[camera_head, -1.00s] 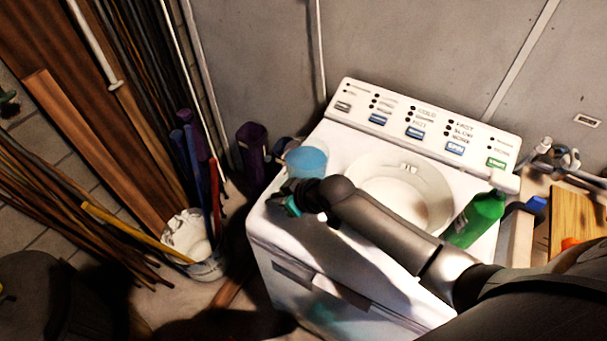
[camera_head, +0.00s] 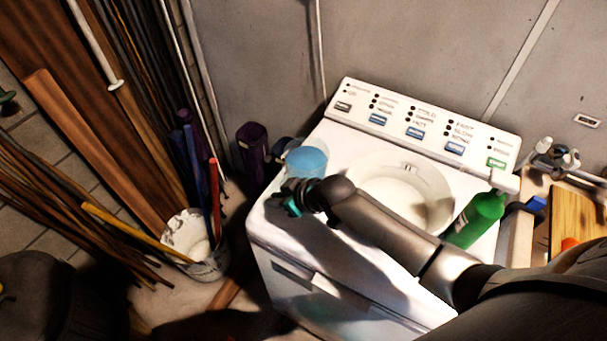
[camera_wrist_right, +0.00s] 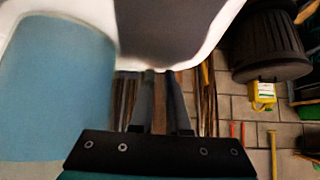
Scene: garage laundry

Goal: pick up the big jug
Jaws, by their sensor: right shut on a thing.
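The big jug, a light blue round vessel (camera_head: 306,161), stands upright on the back left corner of the washing machine's top. It also fills the left side of the right wrist view (camera_wrist_right: 55,90). My right gripper (camera_head: 294,206) is at its near side, low down, and is shut on it. The exact place of the grip is hidden in the head view. In the right wrist view the two dark fingers (camera_wrist_right: 163,100) are close together, just right of the blue wall. My left gripper is not in view.
The white washing machine (camera_head: 290,250) has a round lid under my right arm. A white bucket of sticks (camera_head: 205,268) is on the floor at left.

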